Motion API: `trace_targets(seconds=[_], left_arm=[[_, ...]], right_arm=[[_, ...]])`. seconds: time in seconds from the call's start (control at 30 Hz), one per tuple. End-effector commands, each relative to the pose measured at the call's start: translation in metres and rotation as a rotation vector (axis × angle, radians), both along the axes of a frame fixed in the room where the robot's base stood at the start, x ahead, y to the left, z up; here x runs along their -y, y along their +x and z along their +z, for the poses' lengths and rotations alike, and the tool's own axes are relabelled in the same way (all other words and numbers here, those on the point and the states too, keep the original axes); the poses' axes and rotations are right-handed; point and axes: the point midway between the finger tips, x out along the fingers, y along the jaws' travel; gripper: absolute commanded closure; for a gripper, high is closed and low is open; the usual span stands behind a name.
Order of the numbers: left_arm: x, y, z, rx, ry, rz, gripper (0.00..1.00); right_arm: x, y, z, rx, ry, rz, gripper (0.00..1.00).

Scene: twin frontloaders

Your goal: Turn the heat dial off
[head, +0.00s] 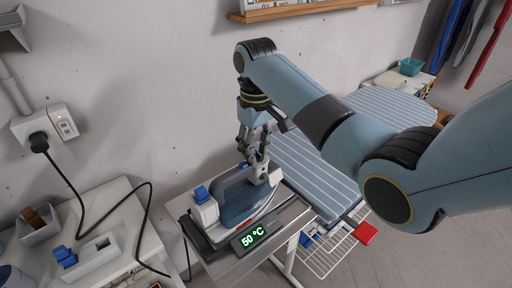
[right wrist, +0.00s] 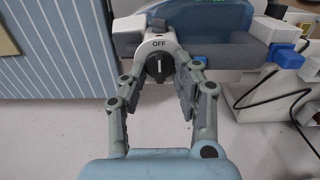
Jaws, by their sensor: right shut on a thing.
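The heat dial (right wrist: 160,67) is a round black knob with a light pointer line, set in a white collar marked OFF. In the right wrist view its pointer stands upright, in line with the OFF mark. My right gripper (right wrist: 160,84) has its fingers on both sides of the dial and is shut on it. In the head view the right gripper (head: 254,160) reaches down to the white handle end of the blue and white iron (head: 238,202), hiding the dial. The display (head: 254,237) below the iron reads 50 °C. My left gripper is out of view.
A striped ironing board (head: 310,165) extends behind. A white side table at left carries a tray (head: 38,225) and a blue-switched box (head: 90,258). A black cable (head: 82,207) hangs from the wall socket (head: 62,122). A red piece (head: 365,233) is on the wire rack (head: 330,252).

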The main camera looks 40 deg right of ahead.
Motion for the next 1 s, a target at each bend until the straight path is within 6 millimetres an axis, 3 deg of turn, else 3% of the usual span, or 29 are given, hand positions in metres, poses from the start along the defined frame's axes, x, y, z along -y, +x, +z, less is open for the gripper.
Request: trace_targets(seconds=[0.07, 0.1, 0.27, 0.63, 1.0], left_arm=[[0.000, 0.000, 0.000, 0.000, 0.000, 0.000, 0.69], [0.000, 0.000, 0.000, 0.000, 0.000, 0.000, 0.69], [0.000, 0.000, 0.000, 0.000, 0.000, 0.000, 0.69], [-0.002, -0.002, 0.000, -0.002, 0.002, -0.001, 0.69], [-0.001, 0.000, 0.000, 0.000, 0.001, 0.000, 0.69]], right_arm=[[0.000, 0.000, 0.000, 0.001, 0.000, 0.000, 1.00], [0.000, 0.000, 0.000, 0.000, 0.000, 0.000, 0.67], [0.000, 0.000, 0.000, 0.000, 0.000, 0.000, 0.48], [0.000, 0.001, 0.006, 0.003, 0.001, 0.000, 0.48], [0.001, 0.001, 0.062, 0.004, -0.001, -0.001, 0.48]])
